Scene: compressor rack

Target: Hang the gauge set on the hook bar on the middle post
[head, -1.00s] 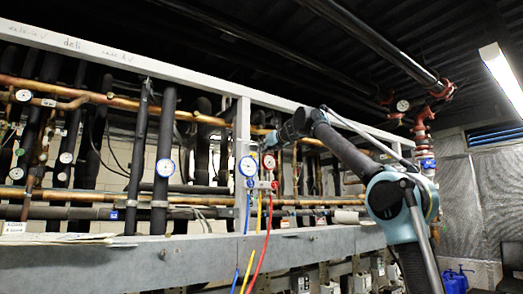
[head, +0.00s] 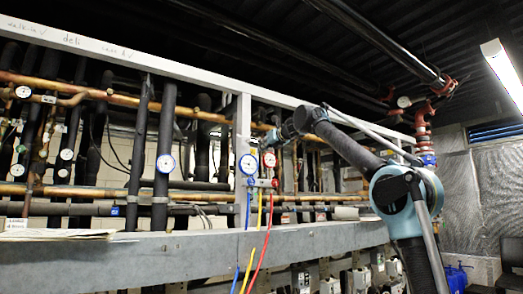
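The gauge set (head: 262,183) hangs upright in front of the middle post (head: 243,130), with a blue-rimmed gauge (head: 248,165) at left and a red gauge (head: 269,160) at right. Blue, yellow and red hoses trail down from its manifold past the grey beam. My gripper (head: 272,141) is at the top of the gauge set, just right of the post. Its fingers are small and partly hidden, so I cannot tell whether they are shut on the set. The hook bar cannot be made out; I cannot tell whether the set touches it.
A wide grey beam (head: 180,256) runs across below, with papers (head: 55,234) lying on it at left. Copper and black pipes (head: 163,140) with gauges fill the space behind the post. A blue jug (head: 456,279) stands at lower right.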

